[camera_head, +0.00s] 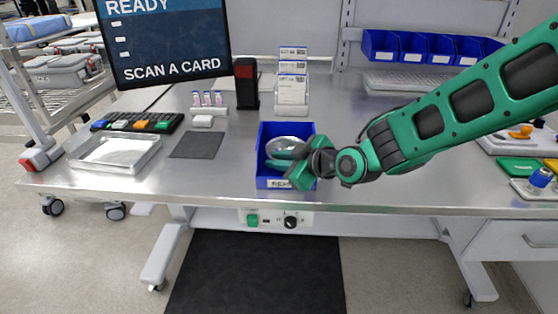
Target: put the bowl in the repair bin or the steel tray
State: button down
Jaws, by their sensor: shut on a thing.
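The shiny metal bowl (285,146) is tilted at the blue repair bin (264,176). The bin stands near the front edge of the table, with a partly hidden label on its front. My gripper (286,163) reaches in from the right, over the bin, and is shut on the bowl. Its green fingers hide part of the bowl and the bin's right side. I cannot tell whether the bowl touches the bin floor. The steel tray (148,161) lies empty at the left of the table.
A dark mat (197,145) lies between tray and bin. A card holder (292,98) and a black scanner post (246,84) stand behind the bin. A keypad (138,122) sits behind the tray. A screen (165,38) hangs at the upper left. Small blue bins (412,48) line the back.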

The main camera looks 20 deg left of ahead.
jog(key=c, duration=1.9)
grip_release()
jog(key=shift+c, duration=0.2)
jog(key=shift+d, duration=0.1)
jog(key=v, duration=1.2)
jog(key=shift+r, duration=0.15)
